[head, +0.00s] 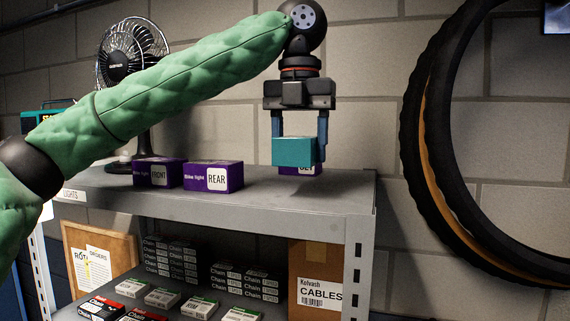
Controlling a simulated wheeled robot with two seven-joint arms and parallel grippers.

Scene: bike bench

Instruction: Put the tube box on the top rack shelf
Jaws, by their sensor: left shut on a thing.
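My left gripper (300,127) points down over the right part of the top rack shelf (290,203). It is shut on a plain teal box (295,151), which I take to be the tube box, with one finger on each side. The box is level and looks held above the grey shelf, though the exact gap cannot be told. It hides most of a purple box (302,171) behind or below it. My right gripper is out of view.
Two purple bike light boxes, FRONT (157,172) and REAR (213,176), stand left on the shelf. A black fan (133,52) stands behind them. The shelf front is clear. Chain boxes (245,281) and a cables carton (318,280) are below. A tyre (425,150) hangs right.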

